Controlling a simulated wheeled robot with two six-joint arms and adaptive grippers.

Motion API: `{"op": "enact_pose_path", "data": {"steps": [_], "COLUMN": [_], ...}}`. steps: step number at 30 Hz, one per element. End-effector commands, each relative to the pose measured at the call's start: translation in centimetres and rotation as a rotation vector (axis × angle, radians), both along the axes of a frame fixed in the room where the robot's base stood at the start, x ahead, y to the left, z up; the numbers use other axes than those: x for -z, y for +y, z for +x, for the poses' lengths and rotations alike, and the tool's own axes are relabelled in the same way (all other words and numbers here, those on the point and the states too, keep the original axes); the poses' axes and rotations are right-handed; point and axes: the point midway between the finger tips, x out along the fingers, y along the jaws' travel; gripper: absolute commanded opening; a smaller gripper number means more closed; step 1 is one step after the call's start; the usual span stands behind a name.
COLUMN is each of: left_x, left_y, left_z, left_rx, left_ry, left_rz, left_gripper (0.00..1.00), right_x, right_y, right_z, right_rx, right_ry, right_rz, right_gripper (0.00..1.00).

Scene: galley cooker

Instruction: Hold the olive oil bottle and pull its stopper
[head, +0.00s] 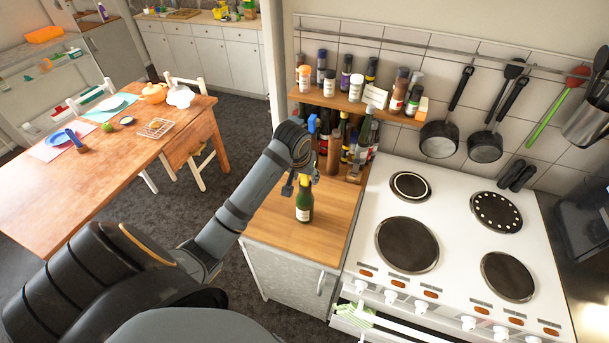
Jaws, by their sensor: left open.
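A dark green bottle (305,206) with a pale label and a yellow top stands upright on the wooden counter (268,222), left of the cooker; it appears to be the olive oil bottle. My left gripper (299,184) points down at the bottle's top and is open. Its fingers overlap the yellow top in the picture; I cannot tell whether they touch it. The stopper cannot be made out apart from the yellow top. My right gripper is not in view.
A shelf (340,101) of spice jars hangs behind the counter, with several bottles (366,134) below it. The white cooker (448,262) with round hotplates stands to the right. Pans (440,139) hang on the wall. A wooden table (60,194) is at the left.

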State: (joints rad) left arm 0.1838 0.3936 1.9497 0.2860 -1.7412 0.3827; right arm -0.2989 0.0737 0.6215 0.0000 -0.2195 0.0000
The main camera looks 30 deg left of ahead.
Motion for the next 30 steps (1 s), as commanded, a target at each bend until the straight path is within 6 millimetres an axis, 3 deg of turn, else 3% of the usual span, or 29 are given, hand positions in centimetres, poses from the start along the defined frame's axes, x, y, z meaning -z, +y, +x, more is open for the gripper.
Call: {"op": "enact_pose_path", "data": {"steps": [5, 15, 30], "left_x": [-0.8, -6.2, -6.9], "left_y": [0.0, -0.5, -0.6], "left_z": [-0.2, -2.3, -2.6], "left_rx": [0.001, 0.001, -0.001], "left_ry": [-0.003, -0.002, 0.002], "left_rz": [0.001, 0.0, -0.002], "left_gripper": [0.47, 0.47, 0.47], "right_x": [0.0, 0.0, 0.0], "right_y": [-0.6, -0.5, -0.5], "right_z": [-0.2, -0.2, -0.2], "right_rx": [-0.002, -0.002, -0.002], "right_ry": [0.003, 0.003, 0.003], "right_rz": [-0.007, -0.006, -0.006], "right_gripper": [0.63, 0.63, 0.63]}}
